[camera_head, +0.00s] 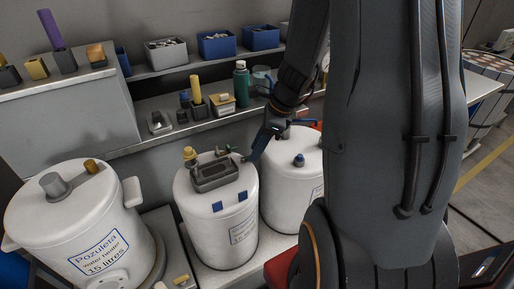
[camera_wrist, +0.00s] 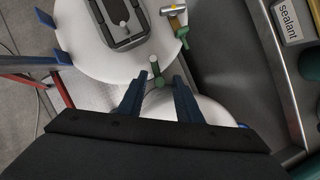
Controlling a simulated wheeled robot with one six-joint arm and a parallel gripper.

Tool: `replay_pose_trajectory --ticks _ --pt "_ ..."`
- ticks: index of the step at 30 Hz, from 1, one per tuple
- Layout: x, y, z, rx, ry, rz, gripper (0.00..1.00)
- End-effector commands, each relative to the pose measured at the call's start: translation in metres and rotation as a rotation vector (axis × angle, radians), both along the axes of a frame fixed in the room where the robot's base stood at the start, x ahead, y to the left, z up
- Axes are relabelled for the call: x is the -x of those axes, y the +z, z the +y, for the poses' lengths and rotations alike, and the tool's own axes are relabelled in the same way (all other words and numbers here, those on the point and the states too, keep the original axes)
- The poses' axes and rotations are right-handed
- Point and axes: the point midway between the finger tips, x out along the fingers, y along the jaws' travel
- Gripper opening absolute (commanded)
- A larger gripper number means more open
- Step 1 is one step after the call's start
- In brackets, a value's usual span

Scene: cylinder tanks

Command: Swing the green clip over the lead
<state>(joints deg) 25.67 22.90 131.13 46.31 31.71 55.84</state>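A small green piece (camera_wrist: 158,81), which looks like the green clip, shows in the wrist view at the rim of the middle white tank (camera_head: 232,228). A pale round-ended stub (camera_wrist: 153,63) stands at its upper end. My gripper (camera_wrist: 158,79) has its two blue fingers apart, one on each side of the green piece, with gaps showing. In the head view my gripper (camera_head: 258,146) is at the right of the middle tank's top; the clip is too small to make out there. I cannot pick out the lead with certainty.
A grey tray-like fitting (camera_head: 214,173) and a yellow-topped fitting (camera_head: 190,154) sit on the middle tank. White tanks stand at left (camera_head: 75,220) and right (camera_head: 290,185).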

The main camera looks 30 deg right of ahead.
Motion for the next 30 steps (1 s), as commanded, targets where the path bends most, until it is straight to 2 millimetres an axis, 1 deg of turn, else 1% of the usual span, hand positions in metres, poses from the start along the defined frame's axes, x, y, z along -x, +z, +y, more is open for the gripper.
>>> replay_pose_trajectory --ticks 7,8,9,13,14,23,30 --pt "-0.0001 -0.0014 0.0006 0.000 0.001 0.000 0.32" --pt "-0.0001 -0.0014 0.0006 0.000 0.001 0.000 0.30" --pt "-0.0001 -0.0013 0.0006 0.000 0.001 0.000 0.23" --pt "-0.0001 -0.0012 0.0005 0.000 0.001 0.000 0.01" --pt "-0.0001 -0.0012 0.0005 0.000 0.001 0.000 0.00" --pt "-0.0013 -0.0009 0.0002 0.000 0.025 0.000 0.00" --pt "-0.0071 0.0000 -0.0007 0.001 0.141 0.000 0.00"
